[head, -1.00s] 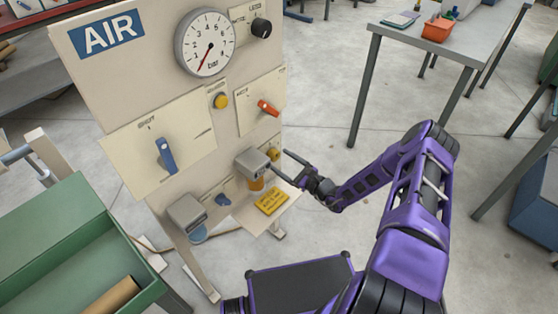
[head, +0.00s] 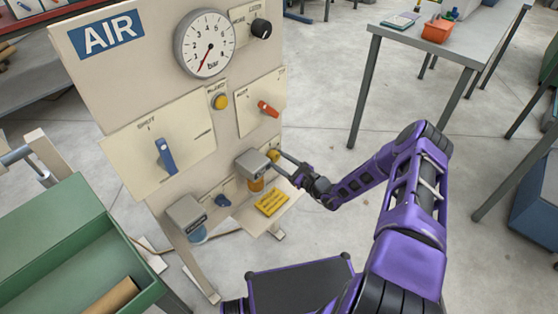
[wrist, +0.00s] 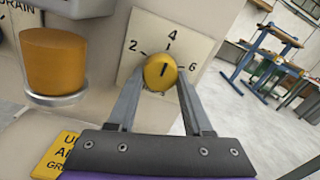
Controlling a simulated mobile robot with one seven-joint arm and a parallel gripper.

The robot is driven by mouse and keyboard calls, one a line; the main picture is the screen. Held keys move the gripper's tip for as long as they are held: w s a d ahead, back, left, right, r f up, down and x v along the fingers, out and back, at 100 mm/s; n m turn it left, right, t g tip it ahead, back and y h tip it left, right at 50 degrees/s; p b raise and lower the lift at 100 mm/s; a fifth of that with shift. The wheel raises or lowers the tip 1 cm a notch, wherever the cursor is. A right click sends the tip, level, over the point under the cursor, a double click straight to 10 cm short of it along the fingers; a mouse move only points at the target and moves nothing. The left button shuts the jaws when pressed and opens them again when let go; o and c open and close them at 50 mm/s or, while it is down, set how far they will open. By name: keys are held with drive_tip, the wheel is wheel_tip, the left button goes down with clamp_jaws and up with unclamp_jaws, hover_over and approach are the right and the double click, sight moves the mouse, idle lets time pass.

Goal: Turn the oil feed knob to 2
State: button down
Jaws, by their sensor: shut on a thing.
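The oil feed knob is a small yellow round knob (wrist: 160,72) on a cream dial plate (wrist: 190,48) marked 2, 4 and 6. Its dark pointer line slants up towards the 4. In the wrist view, my gripper (wrist: 163,80) has one finger on each side of the knob and is shut on it. In the head view, the knob (head: 273,156) is at the panel's lower right, and my gripper (head: 281,161) reaches it from the right. The fingertips partly cover the knob's sides.
An amber bowl under a grey cap (head: 251,163) sits just left of the knob, close to the fingers. A yellow sign (head: 271,202) is below. A red-orange lever (head: 268,108) and yellow button (head: 220,102) are above. Open floor lies right of the panel.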

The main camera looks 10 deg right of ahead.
drive_tip(key=shift+n, duration=0.4)
drive_tip(key=n, duration=0.2)
drive_tip(key=shift+n, duration=0.4)
drive_tip(key=n+p, duration=0.1)
drive_tip(key=n, duration=0.2)
drive_tip(key=shift+d+r+n, duration=0.1)
drive_tip(key=shift+n, duration=0.3)
drive_tip(key=n+p, duration=0.1)
drive_tip(key=n, duration=0.5)
drive_tip(key=shift+w+r, duration=0.1)
drive_tip(key=shift+n, duration=0.4)
drive_tip(key=shift+c, duration=1.5)
unclamp_jaws()
drive_tip(key=shift+d, duration=0.1)
drive_tip(key=p+v, duration=0.1)
drive_tip(key=v, duration=1.6)
